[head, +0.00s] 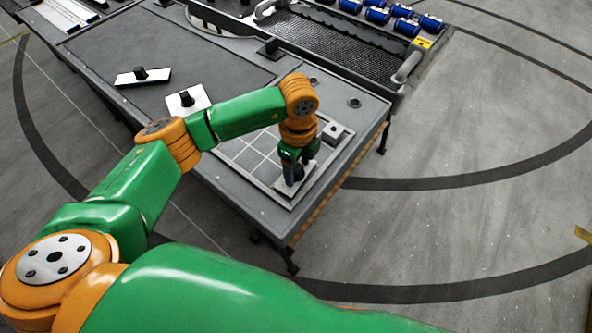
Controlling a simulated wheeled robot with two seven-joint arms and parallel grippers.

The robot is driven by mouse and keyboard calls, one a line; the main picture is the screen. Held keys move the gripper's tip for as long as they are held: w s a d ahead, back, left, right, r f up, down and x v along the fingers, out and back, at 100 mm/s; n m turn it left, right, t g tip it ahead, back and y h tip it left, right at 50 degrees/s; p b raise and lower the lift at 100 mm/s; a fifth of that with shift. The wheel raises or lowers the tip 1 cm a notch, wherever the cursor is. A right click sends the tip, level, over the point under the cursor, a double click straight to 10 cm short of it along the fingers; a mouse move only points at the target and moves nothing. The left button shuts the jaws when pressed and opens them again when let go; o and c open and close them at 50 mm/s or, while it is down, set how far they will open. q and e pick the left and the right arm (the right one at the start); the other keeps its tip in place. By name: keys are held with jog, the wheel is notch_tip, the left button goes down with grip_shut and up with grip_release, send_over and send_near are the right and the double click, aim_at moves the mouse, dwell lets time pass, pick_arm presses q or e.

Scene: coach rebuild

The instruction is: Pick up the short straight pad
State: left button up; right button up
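My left gripper (294,168) points down at the near right corner of the table, over a pale pad (285,188) lying on the gridded tray. A dark knob shows between gripper and pad, but I cannot tell whether the fingers are open or shut on it. A long narrow white pad with a black knob (127,79) lies on the grey table at the far left. A wider white pad with a black knob (174,104) lies nearer, beside my arm. I cannot tell for sure which is the short straight pad. My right gripper is not in view.
The gridded tray (243,154) sits at the table's near end, partly hidden by my forearm. The table's middle (215,62) is clear.

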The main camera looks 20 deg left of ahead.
pick_arm(q)
jog(key=shift+s+r, duration=0.1)
jog(key=shift+s, duration=0.05)
grip_shut()
jog(key=shift+r, duration=0.1)
